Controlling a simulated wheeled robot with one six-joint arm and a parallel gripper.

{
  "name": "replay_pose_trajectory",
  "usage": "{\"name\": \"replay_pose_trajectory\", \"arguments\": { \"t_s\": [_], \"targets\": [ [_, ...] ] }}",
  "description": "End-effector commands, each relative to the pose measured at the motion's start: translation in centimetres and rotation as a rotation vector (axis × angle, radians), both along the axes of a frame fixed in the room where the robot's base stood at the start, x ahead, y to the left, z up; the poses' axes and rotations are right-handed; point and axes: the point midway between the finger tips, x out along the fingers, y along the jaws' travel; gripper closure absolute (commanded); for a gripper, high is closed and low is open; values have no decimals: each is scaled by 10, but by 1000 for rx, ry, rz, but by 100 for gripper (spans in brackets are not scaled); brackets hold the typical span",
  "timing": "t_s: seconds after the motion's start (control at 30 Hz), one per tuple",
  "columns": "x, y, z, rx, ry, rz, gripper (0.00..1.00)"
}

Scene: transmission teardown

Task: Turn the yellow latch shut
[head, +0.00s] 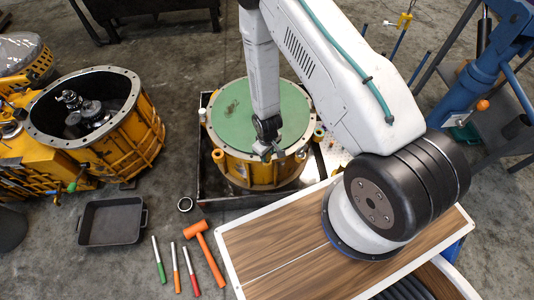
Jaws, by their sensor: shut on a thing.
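A round yellow housing (249,171) with a flat green top (240,118) and a pale bolted rim stands in a dark tray. My gripper (271,156) points down at the front edge of the green top and is shut on a small part there, apparently the yellow latch. The jaws hide most of that part, so its angle cannot be told.
An open yellow housing (150,125) with gears inside stands at the left. A black pan (111,222), an orange mallet (204,254) and several coloured-handled tools lie on the floor in front. A wooden-topped surface (290,250) is at the lower right. A blue stand (490,70) is at the right.

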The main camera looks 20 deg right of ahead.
Motion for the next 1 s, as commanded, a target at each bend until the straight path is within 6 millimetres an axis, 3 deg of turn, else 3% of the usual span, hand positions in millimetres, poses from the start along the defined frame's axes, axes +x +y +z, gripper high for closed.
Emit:
{"name": "replay_pose_trajectory", "arguments": {
  "t_s": [0.73, 0.77, 0.8, 1.0],
  "targets": [
    [1, 0, 1, 0, -3, 82, 92],
    [1, 0, 1, 0, -3, 82, 61],
    [1, 0, 1, 0, -3, 82, 50],
    [1, 0, 0, 0, -1, 81, 48]
  ]
}}
